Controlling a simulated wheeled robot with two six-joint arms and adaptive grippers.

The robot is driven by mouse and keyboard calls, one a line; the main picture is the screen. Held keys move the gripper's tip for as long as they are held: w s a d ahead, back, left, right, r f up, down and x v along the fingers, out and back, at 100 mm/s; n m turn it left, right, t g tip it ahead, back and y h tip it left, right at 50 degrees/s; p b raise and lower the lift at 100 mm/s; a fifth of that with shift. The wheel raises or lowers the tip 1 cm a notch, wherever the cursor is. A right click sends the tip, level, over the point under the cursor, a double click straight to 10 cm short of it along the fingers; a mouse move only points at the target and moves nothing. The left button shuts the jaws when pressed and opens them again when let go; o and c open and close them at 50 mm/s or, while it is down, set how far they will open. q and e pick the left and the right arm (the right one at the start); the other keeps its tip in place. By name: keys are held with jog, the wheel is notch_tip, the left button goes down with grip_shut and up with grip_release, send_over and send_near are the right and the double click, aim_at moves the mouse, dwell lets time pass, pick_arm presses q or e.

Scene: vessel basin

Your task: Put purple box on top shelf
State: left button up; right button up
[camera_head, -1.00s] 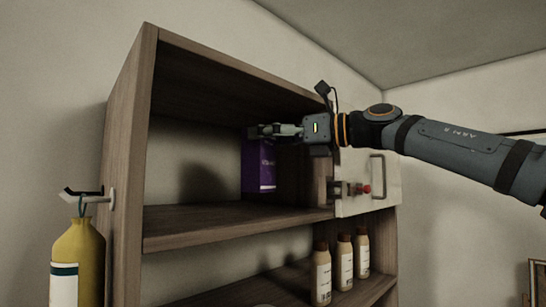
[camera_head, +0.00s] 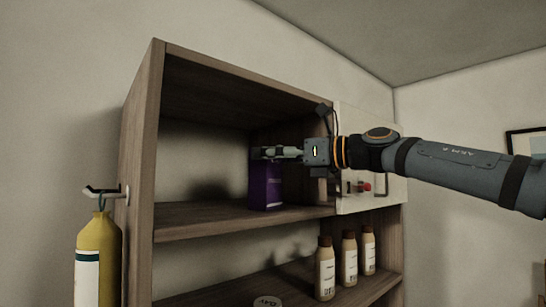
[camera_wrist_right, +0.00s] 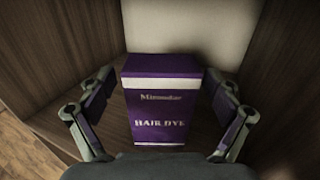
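The purple box (camera_head: 266,188), labelled "HAIR DYE" in the right wrist view (camera_wrist_right: 160,112), stands upright on the top shelf (camera_head: 215,219) of the wooden cabinet, near its right inner wall. My right gripper (camera_head: 266,153) is at the top of the box in the head view. In the right wrist view its two fingers (camera_wrist_right: 160,103) are spread on either side of the box, with a gap at each side. It is open. My left gripper is in neither view.
A yellow cylinder (camera_head: 98,255) hangs at the cabinet's left side. A pale panel with a handle (camera_head: 379,190) is right of the shelf. The top shelf's left part is clear.

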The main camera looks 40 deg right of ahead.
jog(key=b+v, duration=0.6)
jog(key=v, duration=0.6)
jog(key=shift+s+r, duration=0.15)
jog(key=shift+r, duration=0.05)
jog(key=shift+s+d, duration=0.15)
